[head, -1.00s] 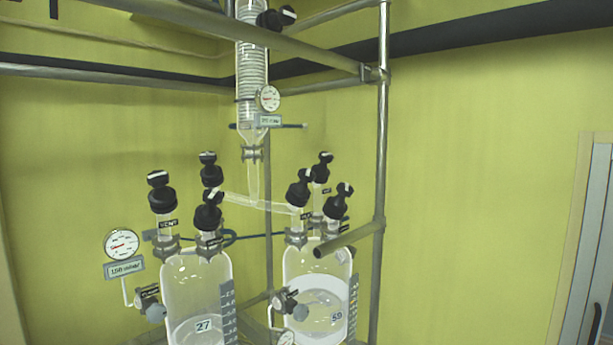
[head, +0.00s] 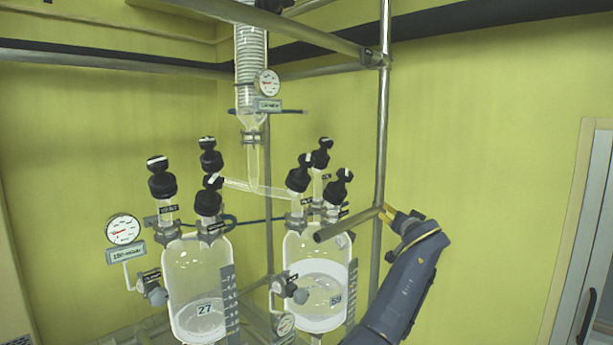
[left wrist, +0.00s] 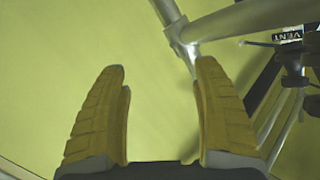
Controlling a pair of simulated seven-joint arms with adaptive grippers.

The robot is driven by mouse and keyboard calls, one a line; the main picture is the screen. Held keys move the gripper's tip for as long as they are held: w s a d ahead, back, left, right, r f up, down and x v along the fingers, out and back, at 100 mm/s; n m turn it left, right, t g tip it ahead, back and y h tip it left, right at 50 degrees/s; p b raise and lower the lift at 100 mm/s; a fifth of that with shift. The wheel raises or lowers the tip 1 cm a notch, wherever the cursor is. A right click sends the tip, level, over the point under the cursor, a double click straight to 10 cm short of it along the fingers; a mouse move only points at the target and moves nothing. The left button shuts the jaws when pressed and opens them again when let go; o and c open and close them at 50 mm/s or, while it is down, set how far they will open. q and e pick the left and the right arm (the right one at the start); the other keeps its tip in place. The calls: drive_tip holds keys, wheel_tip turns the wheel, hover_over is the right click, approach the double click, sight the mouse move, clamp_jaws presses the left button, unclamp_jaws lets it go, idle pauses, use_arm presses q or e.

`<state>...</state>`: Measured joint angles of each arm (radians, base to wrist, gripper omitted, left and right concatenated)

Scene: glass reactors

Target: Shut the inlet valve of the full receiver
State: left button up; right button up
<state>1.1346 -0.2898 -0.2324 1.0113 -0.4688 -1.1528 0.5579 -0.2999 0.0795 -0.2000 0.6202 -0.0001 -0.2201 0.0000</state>
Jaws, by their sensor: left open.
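Two glass receivers stand side by side in the head view. The right receiver (head: 304,254), numbered 59, holds white contents to a higher level than the left receiver (head: 185,262), numbered 27. The right receiver has three black-knobbed valves on top: a left one (head: 298,178), a back one (head: 320,158) and a right one (head: 340,186). Their labels are too small to read here.
A glass coil column (head: 250,60) hangs above the receivers. A VENT label (left wrist: 288,36) shows in the left wrist view. The wall area at right is clear.

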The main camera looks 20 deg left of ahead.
use_arm(q)
drive_tip(key=s+a+r+n+g+y, duration=0.1)
drive_tip(key=s+a+r+n+y, duration=0.15)
drive_tip(key=s+r, duration=0.45)
drive_tip(key=s+a+r+n+g+y, duration=0.1)
drive_tip(key=s+a+r+n+y, duration=0.2)
drive_tip(key=r, duration=0.8)
drive_tip(key=n+g+y, duration=0.6)
drive_tip(key=n, duration=0.3)
approach(311, 160)
drive_tip(key=x, duration=1.2)
drive_tip(key=c, duration=1.2)
